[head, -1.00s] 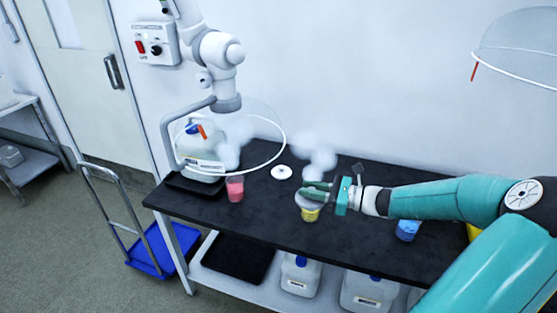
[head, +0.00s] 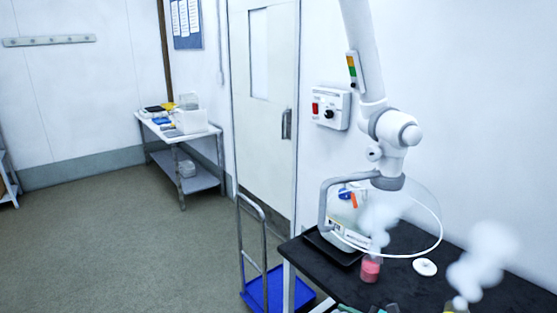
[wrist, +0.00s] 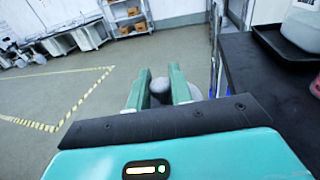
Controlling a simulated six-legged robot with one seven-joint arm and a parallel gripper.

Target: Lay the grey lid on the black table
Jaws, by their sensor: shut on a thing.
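The grey lid (wrist: 160,87) is between the two green fingers of my gripper (wrist: 159,78) in the wrist view, which are shut on it. Only its rounded grey middle and part of its rim show. Floor shows beyond the lid. The black table (wrist: 250,85) is to its right, and the lid does not appear to rest on it. In the head view the black table (head: 325,277) is at the lower right, partly cut off. Only small teal bits of my gripper (head: 368,309) show at the bottom edge there.
On the table stand a pink beaker (head: 370,269), a white disc (head: 425,267), a yellow container (head: 450,309) under white vapour, and a jug (head: 347,232) on a black tray. A white extraction arm (head: 390,130) hangs over them. A blue trolley (head: 262,291) stands beside the table.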

